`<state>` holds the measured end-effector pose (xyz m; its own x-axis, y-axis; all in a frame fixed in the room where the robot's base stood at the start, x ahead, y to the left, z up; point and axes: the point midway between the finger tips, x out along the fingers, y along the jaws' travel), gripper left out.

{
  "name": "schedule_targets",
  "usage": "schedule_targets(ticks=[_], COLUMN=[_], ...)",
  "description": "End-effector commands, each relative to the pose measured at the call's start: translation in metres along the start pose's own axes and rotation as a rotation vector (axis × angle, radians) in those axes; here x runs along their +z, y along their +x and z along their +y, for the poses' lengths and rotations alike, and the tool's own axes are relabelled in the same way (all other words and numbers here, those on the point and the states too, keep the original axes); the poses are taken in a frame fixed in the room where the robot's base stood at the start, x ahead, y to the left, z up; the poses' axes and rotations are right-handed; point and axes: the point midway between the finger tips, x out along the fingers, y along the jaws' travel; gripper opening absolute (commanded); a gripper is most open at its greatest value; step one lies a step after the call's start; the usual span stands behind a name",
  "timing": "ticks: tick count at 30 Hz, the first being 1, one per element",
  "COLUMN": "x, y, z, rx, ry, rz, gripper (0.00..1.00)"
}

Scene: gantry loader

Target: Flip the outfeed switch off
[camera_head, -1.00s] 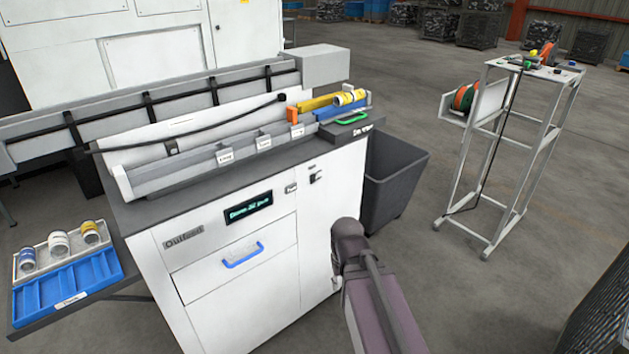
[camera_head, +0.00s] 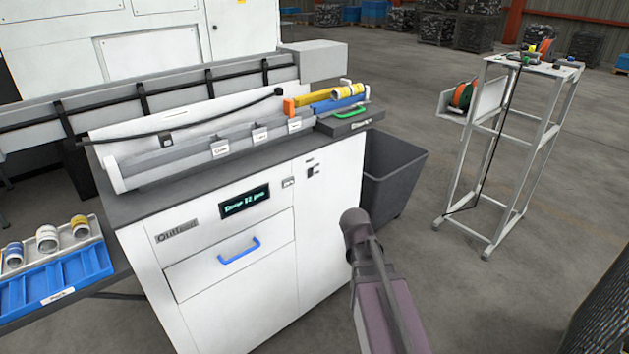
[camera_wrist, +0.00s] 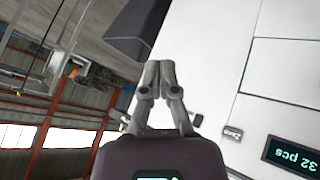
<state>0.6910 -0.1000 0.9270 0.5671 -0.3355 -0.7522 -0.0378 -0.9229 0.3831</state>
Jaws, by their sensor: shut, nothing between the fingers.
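The outfeed switch appears to be the small dark switch (camera_head: 312,171) high on the right part of the white outfeed cabinet front (camera_head: 232,312). Its position is too small to read. My gripper (camera_wrist: 158,66) is shut and empty, its two fingertips together in front of the white panel in the wrist view. A small dark part (camera_wrist: 197,120) beside my right finger may be the switch, partly hidden. In the head view my arm end stands in front of the cabinet's right edge, below and right of the switch; the fingers are hidden there.
A button labelled Zero (camera_wrist: 232,133) and a display (camera_head: 245,201) sit left of the switch in the head view. A blue drawer handle (camera_head: 239,251) sticks out below. A dark bin (camera_head: 392,180) stands right of the cabinet. Floor beyond is clear up to a white cart (camera_head: 490,150).

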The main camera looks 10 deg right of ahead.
Motion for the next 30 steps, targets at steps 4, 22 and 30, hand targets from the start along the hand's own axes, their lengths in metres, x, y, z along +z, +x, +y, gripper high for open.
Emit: schedule_targets(ticks=[4,22,30], x=[-0.024,-0.116,-0.145], y=[0.020,0.049,0.053], z=[0.016,0.053,0.049], rx=[0.077,0.324,0.388], ry=[-0.050,-0.353,-0.533], rz=[0.129,0.637,0.849], gripper=[0.00,0.00,0.00])
